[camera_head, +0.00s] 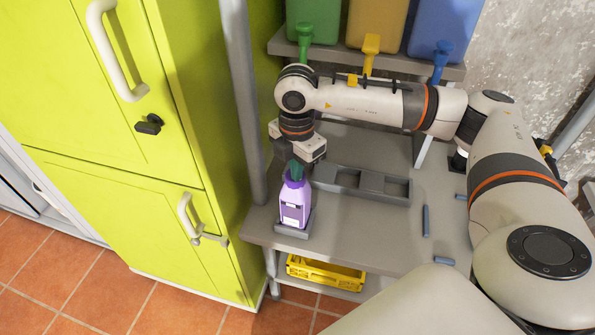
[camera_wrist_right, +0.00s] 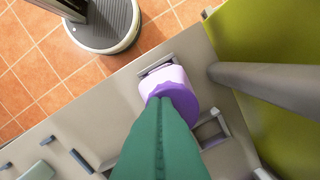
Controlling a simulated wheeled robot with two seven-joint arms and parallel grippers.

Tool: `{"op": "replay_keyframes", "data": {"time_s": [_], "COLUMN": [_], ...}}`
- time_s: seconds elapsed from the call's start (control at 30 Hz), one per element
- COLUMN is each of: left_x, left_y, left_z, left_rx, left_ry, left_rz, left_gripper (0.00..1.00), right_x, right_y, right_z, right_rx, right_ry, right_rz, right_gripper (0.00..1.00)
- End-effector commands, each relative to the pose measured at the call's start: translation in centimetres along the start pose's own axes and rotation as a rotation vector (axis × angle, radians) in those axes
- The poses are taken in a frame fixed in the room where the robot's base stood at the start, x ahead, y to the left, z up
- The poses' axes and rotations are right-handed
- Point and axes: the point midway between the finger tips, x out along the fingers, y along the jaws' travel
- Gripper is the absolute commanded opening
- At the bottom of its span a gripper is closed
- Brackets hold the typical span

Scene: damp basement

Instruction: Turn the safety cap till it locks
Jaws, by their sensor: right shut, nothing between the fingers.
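A purple bottle (camera_head: 290,203) with a pale label stands upright in a small grey holder (camera_head: 292,232) at the left front of the grey bench. My right gripper (camera_head: 296,172) is directly above it, pointing down, with its green fingers shut and nothing between them. In the right wrist view, the green fingers (camera_wrist_right: 160,150) reach over the top of the bottle (camera_wrist_right: 163,78) and hide much of it. My left gripper is not in view.
A grey tray (camera_head: 362,184) with compartments lies behind and right of the bottle. A grey post (camera_head: 243,100) and a lime-green cabinet (camera_head: 110,130) stand close on the left. Coloured bins (camera_head: 375,20) sit on the shelf above. A yellow crate (camera_head: 325,273) is below.

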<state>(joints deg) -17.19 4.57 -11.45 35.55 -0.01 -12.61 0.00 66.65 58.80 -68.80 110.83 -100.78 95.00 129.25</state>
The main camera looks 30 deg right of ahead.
Motion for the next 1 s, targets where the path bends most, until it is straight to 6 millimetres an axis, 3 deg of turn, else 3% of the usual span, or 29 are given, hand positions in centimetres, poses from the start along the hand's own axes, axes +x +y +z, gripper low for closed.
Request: {"op": "replay_keyframes", "data": {"time_s": [0.23,0.6,0.83,1.0], "left_x": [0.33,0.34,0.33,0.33], "left_y": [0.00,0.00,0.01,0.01], "left_z": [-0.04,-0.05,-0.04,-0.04], "left_rx": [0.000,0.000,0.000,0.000], "left_ry": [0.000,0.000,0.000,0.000], "left_rz": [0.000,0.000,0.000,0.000], "left_gripper": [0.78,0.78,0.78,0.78], "right_x": [0.36,0.33,0.35,0.32], "right_y": [-0.03,-0.08,-0.29,-0.33], "right_z": [0.27,0.31,0.51,0.50], "right_rx": [0.217,0.270,0.483,0.520], "right_ry": [-0.001,0.000,0.000,0.001], "right_rz": [0.007,0.007,0.007,0.006], "right_gripper": [0.00,0.00,0.00,0.00]}}
